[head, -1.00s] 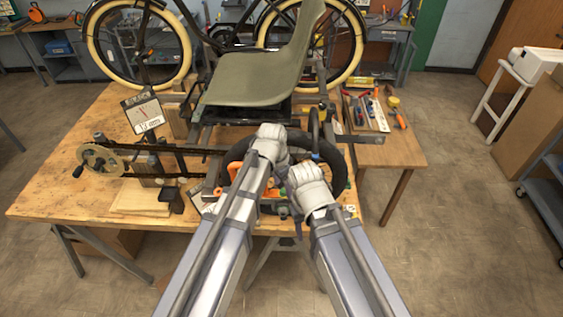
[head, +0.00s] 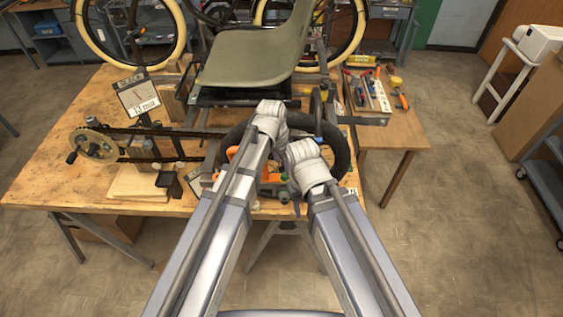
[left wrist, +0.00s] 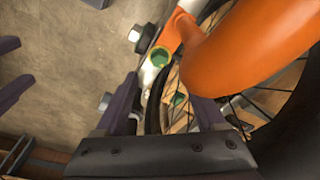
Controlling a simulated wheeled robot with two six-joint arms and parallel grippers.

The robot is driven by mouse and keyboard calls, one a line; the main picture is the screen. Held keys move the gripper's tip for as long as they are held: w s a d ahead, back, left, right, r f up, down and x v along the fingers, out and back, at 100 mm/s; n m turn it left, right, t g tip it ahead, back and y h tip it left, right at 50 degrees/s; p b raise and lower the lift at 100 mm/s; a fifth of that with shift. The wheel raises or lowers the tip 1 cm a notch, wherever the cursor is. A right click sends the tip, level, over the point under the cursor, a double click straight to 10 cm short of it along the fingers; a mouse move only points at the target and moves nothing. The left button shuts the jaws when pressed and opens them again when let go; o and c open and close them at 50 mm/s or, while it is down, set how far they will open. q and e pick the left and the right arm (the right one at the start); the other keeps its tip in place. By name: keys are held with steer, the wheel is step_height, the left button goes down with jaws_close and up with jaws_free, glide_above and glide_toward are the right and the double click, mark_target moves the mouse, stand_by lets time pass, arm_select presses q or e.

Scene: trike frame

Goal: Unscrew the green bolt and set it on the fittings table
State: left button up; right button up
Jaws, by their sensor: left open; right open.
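The green bolt (left wrist: 160,57) shows in the left wrist view, its green head seated in the end of an orange frame part (left wrist: 240,50). My left gripper (left wrist: 160,88) is open, its dark fingers either side of the picture's middle, with the bolt just beyond the fingertips and not gripped. A second green piece (left wrist: 179,100) shows between the fingers; I cannot tell what it is. In the head view my left gripper (head: 277,150) is over the wheel, its fingertips mostly hidden. My right gripper (head: 298,200) is lower right of it, open, pointing down.
The wheel's black tyre (head: 340,165) surrounds the work spot. The seat (head: 255,60) stands behind. A chain and crank (head: 95,146) lie left on the wooden bench (head: 50,180). A side table (head: 410,135), possibly the fittings table, holds tools at right.

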mark_target(285, 175)
arm_select(q)
steer(key=f+b, duration=0.1)
steer(key=f, duration=0.1)
steer(key=f+b, duration=0.3)
steer(key=b, duration=0.1)
steer(key=shift+w+d+f, duration=0.2)
steer(key=shift+d+f, duration=0.15)
steer(key=shift+f, duration=0.05)
steer(key=shift+c, duration=0.4)
jaws_close()
steer(key=n, duration=0.5)
steer(key=shift+d+t+y, duration=0.1)
steer(key=shift+t+y, duration=0.2)
steer(key=n+y, duration=0.1)
steer(key=n, duration=0.6)
steer(key=shift+s, duration=0.1)
